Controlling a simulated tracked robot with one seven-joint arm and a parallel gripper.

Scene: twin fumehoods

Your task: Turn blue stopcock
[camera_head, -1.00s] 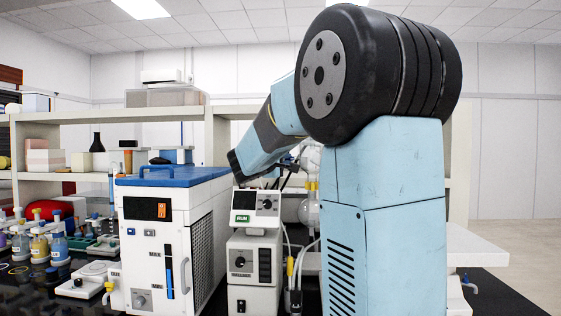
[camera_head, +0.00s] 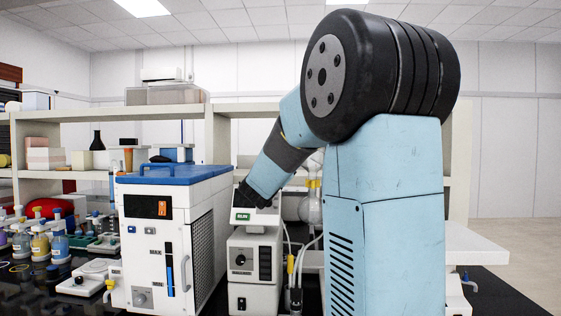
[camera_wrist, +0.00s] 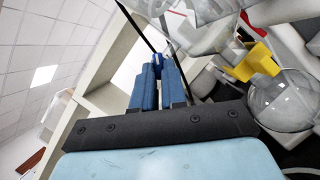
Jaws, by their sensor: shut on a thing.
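In the wrist view my gripper (camera_wrist: 157,72) reaches away from the camera with its two blue fingers close together. It is shut on the blue stopcock (camera_wrist: 158,60), a small dark blue piece that shows between and just beyond the fingertips. Clear glassware (camera_wrist: 200,35) lies right beside the stopcock. The fingers cover part of the stopcock, so its turn angle cannot be told. In the head view my arm hides the gripper and the stopcock.
A yellow clip (camera_wrist: 252,62) and a round glass flask (camera_wrist: 285,100) are right of the gripper. In the head view a white instrument (camera_head: 254,262) and a blue-topped white unit (camera_head: 150,245) stand left of my arm. A shelf (camera_head: 60,116) runs behind.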

